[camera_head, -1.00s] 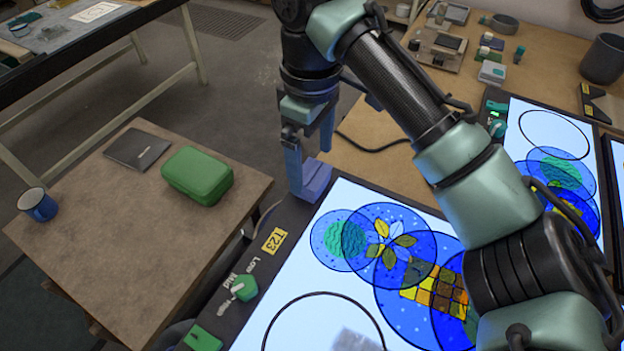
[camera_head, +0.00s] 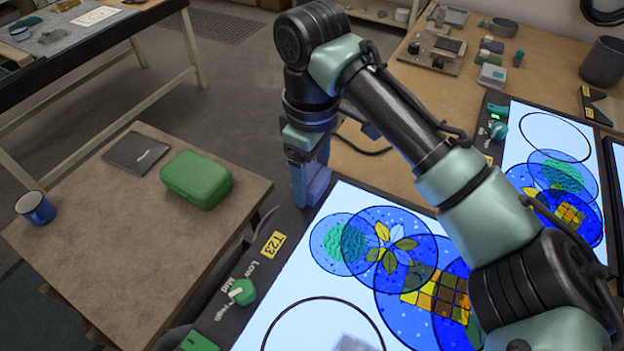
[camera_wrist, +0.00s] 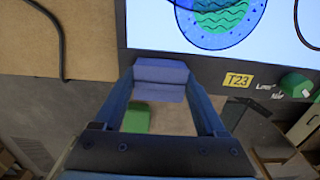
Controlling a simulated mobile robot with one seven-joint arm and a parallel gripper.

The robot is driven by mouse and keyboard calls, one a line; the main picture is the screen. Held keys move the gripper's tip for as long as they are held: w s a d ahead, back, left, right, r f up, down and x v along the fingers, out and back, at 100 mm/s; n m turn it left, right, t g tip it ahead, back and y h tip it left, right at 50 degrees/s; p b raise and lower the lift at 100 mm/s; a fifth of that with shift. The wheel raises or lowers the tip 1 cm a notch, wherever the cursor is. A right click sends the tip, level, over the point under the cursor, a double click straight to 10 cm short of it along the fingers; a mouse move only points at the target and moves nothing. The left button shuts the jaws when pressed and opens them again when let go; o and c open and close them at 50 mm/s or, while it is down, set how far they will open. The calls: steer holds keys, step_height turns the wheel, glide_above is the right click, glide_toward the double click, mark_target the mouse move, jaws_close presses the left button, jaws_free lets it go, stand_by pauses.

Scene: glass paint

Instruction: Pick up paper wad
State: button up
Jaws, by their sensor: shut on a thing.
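The near finger partly hides the wad there. I cannot tell how far it is above the panel's dark frame.
The lit panel (camera_head: 285,310) carries overlapping blue glass circles (camera_head: 352,225). A small table (camera_head: 100,240) at left holds a green case (camera_head: 197,178), a dark flat item (camera_head: 136,152) and a blue mug (camera_head: 36,207). Tools stand on the workbench (camera_head: 470,120) at the back.

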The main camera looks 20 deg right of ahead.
mark_target(312, 176)
step_height(312, 176, up, 10)
steer(key=shift+r+p, duration=0.1)
steer(key=shift+p, duration=1)
steer(key=o, duration=0.8)
steer(key=shift+c, duration=0.2)
steer(key=c, duration=0.7)
steer(key=shift+o, duration=0.2)
steer(key=shift+p, duration=0.4)
